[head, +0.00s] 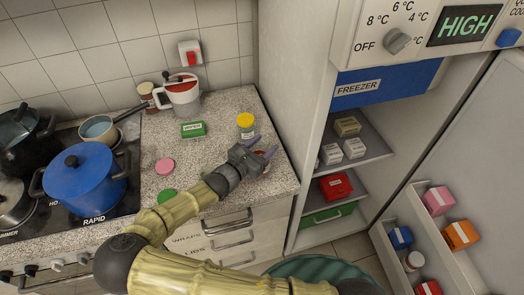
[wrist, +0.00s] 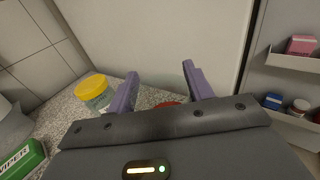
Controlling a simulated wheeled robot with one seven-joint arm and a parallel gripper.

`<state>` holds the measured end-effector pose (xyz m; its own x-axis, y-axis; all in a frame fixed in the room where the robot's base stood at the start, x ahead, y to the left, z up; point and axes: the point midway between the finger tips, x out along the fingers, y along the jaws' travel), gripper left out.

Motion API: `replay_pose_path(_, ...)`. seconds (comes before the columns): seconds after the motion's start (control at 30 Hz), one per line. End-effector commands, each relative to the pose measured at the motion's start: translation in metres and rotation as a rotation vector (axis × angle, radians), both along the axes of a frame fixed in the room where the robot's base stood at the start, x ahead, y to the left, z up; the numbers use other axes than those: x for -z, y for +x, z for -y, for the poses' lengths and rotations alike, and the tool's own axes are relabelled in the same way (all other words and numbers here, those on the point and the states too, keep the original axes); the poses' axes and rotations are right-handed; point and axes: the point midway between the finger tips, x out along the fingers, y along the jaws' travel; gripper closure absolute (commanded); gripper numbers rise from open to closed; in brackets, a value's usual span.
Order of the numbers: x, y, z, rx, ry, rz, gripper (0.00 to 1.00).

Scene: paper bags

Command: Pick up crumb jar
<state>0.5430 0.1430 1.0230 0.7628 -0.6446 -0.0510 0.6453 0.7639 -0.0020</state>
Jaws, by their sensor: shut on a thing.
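My gripper (head: 267,144) is over the right front part of the speckled counter. In the wrist view its two purple fingers (wrist: 160,75) stand apart, with a red-topped thing (wrist: 168,104) between them. The gripper is shut on this thing. Most of it is hidden behind the gripper body, so I cannot read a label or tell whether it is the crumb jar. A clear jar with a yellow lid (head: 246,120) stands upright on the counter just behind the gripper, apart from it. It also shows left of the fingers in the wrist view (wrist: 93,86).
A green box (head: 193,129), a pink disc (head: 165,166) and a green disc (head: 166,195) lie on the counter. A blue pot (head: 85,175) is on the stove. The open fridge (head: 340,185) is at right.

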Motion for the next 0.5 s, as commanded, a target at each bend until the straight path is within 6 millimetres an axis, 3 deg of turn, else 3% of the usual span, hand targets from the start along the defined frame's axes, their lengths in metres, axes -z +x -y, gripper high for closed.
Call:
replay_pose_path(0.3, -0.056, 0.000, 0.000, 0.001, 0.005, 0.006, 1.00)
replay_pose_path(0.5, -0.082, 0.000, 0.000, 0.000, 0.002, 0.003, 1.00)
